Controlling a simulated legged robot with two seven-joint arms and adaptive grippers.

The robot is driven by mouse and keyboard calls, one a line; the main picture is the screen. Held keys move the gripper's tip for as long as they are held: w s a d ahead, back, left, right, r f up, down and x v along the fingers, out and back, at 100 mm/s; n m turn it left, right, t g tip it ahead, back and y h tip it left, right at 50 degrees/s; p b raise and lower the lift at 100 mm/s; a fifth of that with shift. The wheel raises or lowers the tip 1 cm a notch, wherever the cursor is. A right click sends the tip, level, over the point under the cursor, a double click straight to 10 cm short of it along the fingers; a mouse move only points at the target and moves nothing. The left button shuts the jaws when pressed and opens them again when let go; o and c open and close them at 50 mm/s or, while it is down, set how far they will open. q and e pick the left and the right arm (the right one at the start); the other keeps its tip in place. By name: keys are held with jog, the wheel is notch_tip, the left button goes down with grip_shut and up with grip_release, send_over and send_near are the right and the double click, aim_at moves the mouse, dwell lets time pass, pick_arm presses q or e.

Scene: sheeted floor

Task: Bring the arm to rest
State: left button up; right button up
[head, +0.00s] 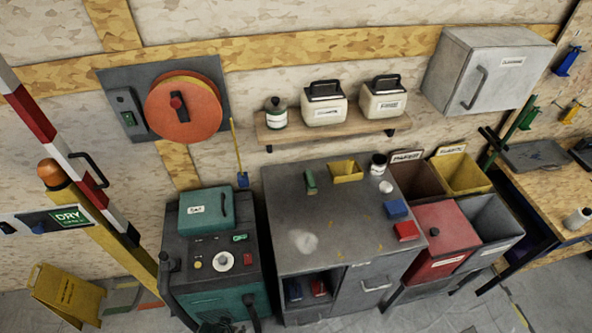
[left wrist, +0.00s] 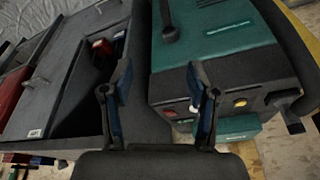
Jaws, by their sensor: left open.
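My left gripper (left wrist: 160,82) shows in the left wrist view with its two dark, blue-lined fingers apart and nothing between them. Beyond the fingers are a grey cabinet (left wrist: 62,85) on the left and a teal and dark machine (left wrist: 205,35) on the right. The fingers overlap the view of both; I cannot tell how far off they are. Neither gripper shows in the head view. My right gripper is in no view.
Bins (head: 445,240) and a workbench (head: 545,190) are right. A striped barrier pole (head: 60,140) stands left.

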pick_arm(q)
jog(key=s+f+g+b, duration=0.1)
jog(key=s+f, duration=0.2)
jog(key=f, duration=1.1)
jog(key=s+f, duration=0.3)
jog(key=f, duration=1)
jog(key=s+a+f+g+b, duration=0.1)
jog(key=s+a+f, duration=0.2)
jog(key=s+f, duration=0.9)
jog(key=shift+s+f, duration=0.2)
jog(key=shift+s, duration=1.05)
jog(key=shift+a, duration=0.1)
